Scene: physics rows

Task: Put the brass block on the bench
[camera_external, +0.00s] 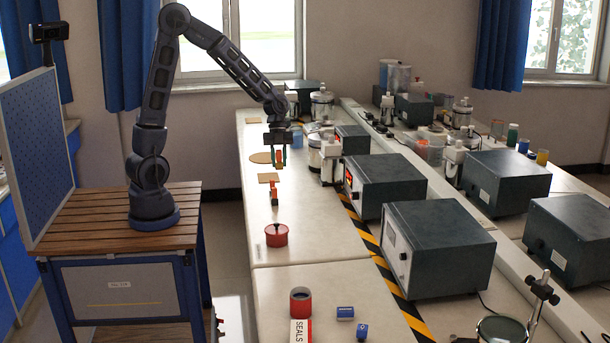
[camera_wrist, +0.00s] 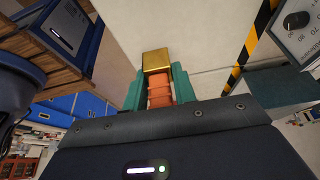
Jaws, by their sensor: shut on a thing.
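The brass block (camera_wrist: 156,60) is a gold-coloured block at the tips of my gripper in the wrist view. My gripper (camera_wrist: 157,78) has two green fingers, one on each side, shut on the block. An orange ribbed piece (camera_wrist: 160,92) lies between the fingers, just behind the block. In the external view my gripper (camera_external: 278,157) points down over the pale bench (camera_external: 310,222). The block is too small to make out clearly there. I cannot tell how high it is above the bench.
A tan square (camera_external: 268,177), a tan disc (camera_external: 260,157) and an orange object (camera_external: 274,197) lie near my gripper. A red lidded pot (camera_external: 276,235) stands nearer. Dark instrument boxes (camera_external: 385,185) line the right. The bench is clear between the pot and those boxes.

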